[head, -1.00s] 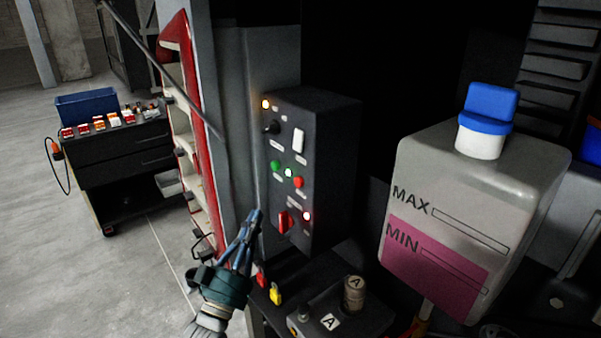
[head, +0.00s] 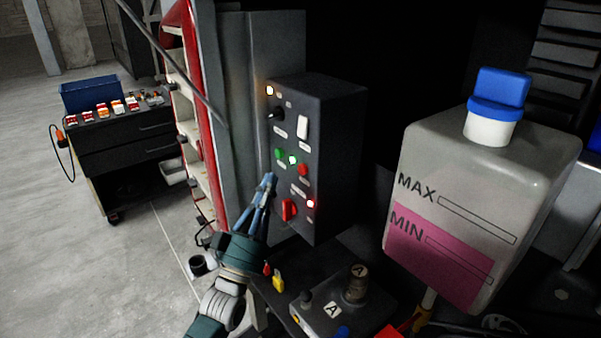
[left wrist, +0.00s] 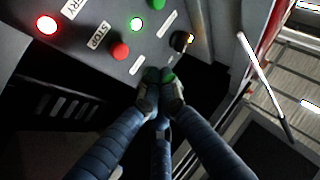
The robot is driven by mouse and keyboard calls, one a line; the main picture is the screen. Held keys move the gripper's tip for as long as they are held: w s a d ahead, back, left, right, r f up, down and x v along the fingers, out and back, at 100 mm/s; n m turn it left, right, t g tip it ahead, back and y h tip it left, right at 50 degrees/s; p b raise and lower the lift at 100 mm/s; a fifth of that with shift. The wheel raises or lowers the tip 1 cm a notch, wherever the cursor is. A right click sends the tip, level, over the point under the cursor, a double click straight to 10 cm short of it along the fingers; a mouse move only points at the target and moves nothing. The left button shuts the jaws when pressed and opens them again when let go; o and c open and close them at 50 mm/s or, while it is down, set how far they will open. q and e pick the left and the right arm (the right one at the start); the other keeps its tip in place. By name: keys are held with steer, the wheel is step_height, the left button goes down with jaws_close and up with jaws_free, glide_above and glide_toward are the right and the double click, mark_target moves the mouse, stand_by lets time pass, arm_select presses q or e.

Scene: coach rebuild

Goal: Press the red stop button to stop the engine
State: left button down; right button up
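The red stop button (head: 302,170) is a round red knob on the dark control panel (head: 338,165). In the left wrist view the red stop button (left wrist: 120,51) sits beside a STOP label (left wrist: 98,35). My left gripper (head: 269,178) is in front of the panel's left edge, left of and slightly below the button in the head view. In the left wrist view its fingertips (left wrist: 160,76) are together, empty, and appear apart from the button. A green light (head: 292,160) between the green button (head: 280,154) and the red one is lit. My right gripper is not in view.
A red rotary switch (head: 289,209) and lit red light (head: 310,203) are lower on the panel. A MAX/MIN tank (head: 470,180) with a blue cap stands to the right. A joystick box (head: 332,309) is below. A tool cart (head: 130,150) stands at left.

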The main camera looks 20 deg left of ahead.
mark_target(302, 169)
arm_select(q)
steer(key=w+d, duration=0.1)
steer(key=w, duration=0.2)
steer(key=w+d+b, duration=0.1)
steer(key=shift+w+d, duration=0.2)
steer(key=shift+d, duration=0.1)
stand_by(1.3)
steer(key=shift+w+d, duration=0.25)
steer(key=shift+w, duration=0.1)
